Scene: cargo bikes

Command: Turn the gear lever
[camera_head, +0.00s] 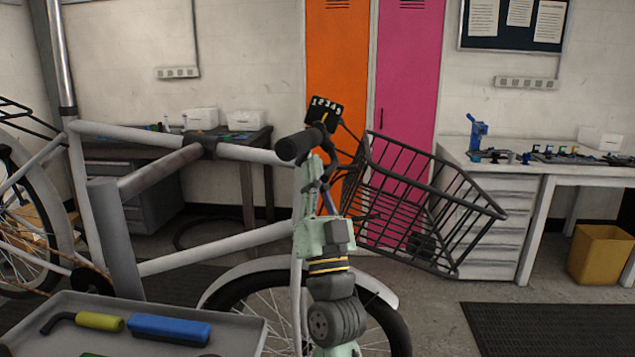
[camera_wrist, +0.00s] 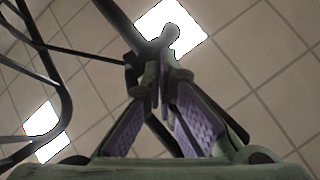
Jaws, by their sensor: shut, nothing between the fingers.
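The black gear indicator (camera_head: 325,110), marked with numbers and a yellow pointer, sits on the handlebar by the dark grip (camera_head: 299,146). In the wrist view, which looks up, a dark knob-ended piece (camera_wrist: 171,34), likely the gear lever, stands out against a bright ceiling panel. My gripper (camera_head: 322,172) points upward just below the handlebar, with its fingers partly hidden. In the wrist view my gripper (camera_wrist: 163,78) has its purple-padded fingers together at the tips, with nothing held. The tips look close below the dark piece; whether they touch it I cannot tell.
A black wire basket (camera_head: 430,205) is right of my gripper, with dark cables between. The grey bike frame (camera_head: 215,247) and a tool tray (camera_head: 240,330) are at left and front. Workbenches and orange and pink lockers (camera_head: 410,80) stand behind.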

